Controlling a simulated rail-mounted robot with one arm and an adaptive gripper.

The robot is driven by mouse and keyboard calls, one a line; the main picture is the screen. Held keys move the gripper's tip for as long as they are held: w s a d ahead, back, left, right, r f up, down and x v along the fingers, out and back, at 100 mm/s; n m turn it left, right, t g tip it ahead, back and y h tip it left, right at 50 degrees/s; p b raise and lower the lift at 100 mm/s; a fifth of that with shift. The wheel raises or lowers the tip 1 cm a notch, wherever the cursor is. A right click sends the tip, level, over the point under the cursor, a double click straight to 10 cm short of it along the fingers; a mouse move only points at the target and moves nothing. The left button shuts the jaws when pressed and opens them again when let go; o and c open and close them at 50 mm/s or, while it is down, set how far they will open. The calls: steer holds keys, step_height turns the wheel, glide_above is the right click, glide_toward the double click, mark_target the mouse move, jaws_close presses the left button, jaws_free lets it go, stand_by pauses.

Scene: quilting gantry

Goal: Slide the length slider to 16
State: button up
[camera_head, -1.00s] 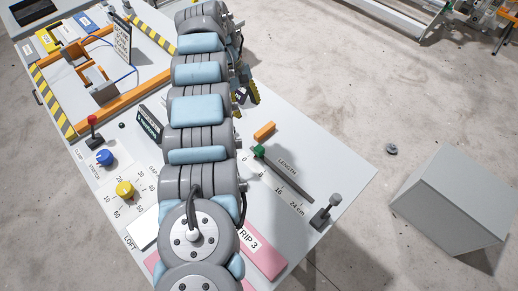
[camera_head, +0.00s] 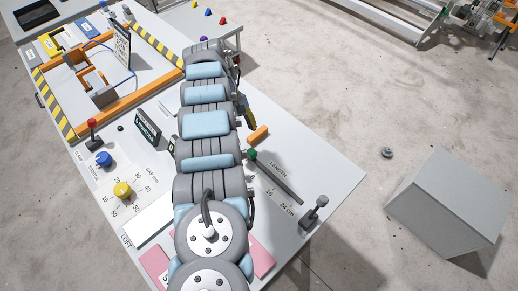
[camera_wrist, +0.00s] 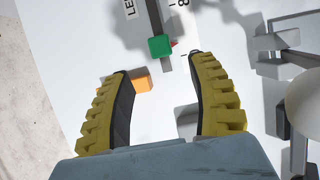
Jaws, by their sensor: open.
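The length slider has a green knob (camera_head: 252,154) at the upper-left end of a dark slot (camera_head: 281,184). The scale beside it shows 16 and 24 cm farther down the slot, so the knob is at the low end. In the wrist view the green knob (camera_wrist: 160,46) has a small red pointer at its side. My gripper (camera_wrist: 160,68) is open and empty, its two yellow-ribbed fingers spread, with the knob just beyond the fingertips and between them sideways. In the head view my arm hides most of the gripper; only a bit of yellow finger shows.
An orange block (camera_head: 258,134) lies near the slot's upper end; it also shows beside the left finger in the wrist view (camera_wrist: 143,85). A grey lever (camera_head: 315,213) stands past the slot's lower end. Blue (camera_head: 104,159) and yellow (camera_head: 122,190) knobs are left of my arm.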

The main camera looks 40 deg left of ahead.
mark_target(250, 151)
steer(key=p+x, duration=0.1)
steer(key=x, duration=0.8)
steer(key=shift+f+p, duration=0.2)
steer(key=shift+p, duration=0.1)
jaws_close()
